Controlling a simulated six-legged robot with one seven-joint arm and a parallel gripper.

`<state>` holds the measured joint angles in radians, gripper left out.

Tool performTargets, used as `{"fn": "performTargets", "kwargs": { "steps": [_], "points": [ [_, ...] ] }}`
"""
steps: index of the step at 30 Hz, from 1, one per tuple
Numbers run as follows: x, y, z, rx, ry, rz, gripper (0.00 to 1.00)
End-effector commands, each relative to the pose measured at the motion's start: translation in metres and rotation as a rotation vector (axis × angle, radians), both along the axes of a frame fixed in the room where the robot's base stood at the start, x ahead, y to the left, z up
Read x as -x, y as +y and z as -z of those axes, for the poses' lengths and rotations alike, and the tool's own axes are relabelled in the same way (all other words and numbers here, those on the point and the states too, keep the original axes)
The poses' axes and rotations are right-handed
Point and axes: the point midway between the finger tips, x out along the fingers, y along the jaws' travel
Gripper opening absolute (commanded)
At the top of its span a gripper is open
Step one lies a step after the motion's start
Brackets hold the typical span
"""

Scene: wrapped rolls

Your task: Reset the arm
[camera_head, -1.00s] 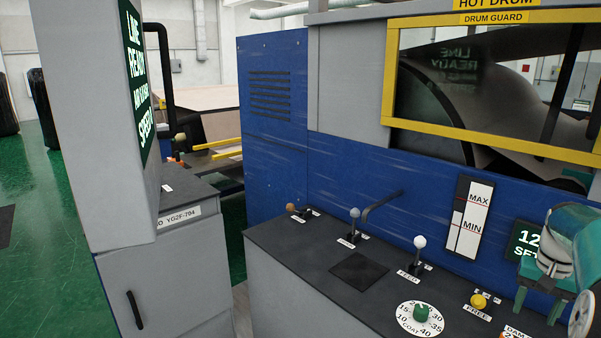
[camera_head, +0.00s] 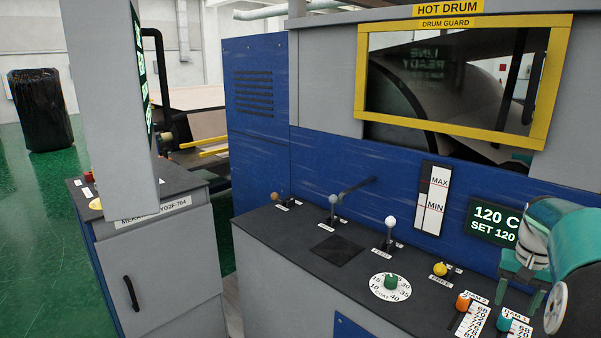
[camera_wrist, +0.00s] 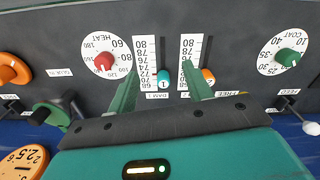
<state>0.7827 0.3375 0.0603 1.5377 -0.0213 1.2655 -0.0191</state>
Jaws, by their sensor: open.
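My gripper (camera_head: 521,288) is teal and shows at the right edge of the head view, above the right end of the dark control panel (camera_head: 300,240). An orange slider knob (camera_head: 463,302) and a teal slider knob (camera_head: 504,320) stand below and beside the gripper in the head view. I cannot tell whether the fingers touch the panel.
A red heat dial (camera_wrist: 103,63) and green coat dial (camera_wrist: 289,56) flank the fingers. A white-knobbed lever (camera_head: 390,222) and yellow knob (camera_head: 440,269) rise from the panel. The blue machine wall (camera_head: 350,165) stands behind. A grey cabinet (camera_head: 160,270) stands left; green floor (camera_head: 30,240) is open.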

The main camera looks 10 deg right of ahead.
Motion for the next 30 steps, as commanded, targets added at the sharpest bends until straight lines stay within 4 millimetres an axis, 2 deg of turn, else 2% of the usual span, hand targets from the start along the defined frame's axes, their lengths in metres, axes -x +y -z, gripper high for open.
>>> {"fn": "performTargets", "kwargs": {
  "steps": [2, 14, 20, 24, 30],
  "points": [
    [-0.001, 0.001, 0.001, -0.001, 0.002, -0.002, 0.5],
    [-0.009, 0.09, -0.035, 0.061, -0.064, -0.132, 0.5],
    [0.003, 0.157, -0.055, 0.102, -0.125, -0.234, 0.5],
    [0.024, 0.216, -0.065, 0.133, -0.187, -0.33, 0.5],
    [0.065, 0.287, -0.066, 0.164, -0.286, -0.464, 0.5]
  ]
}}
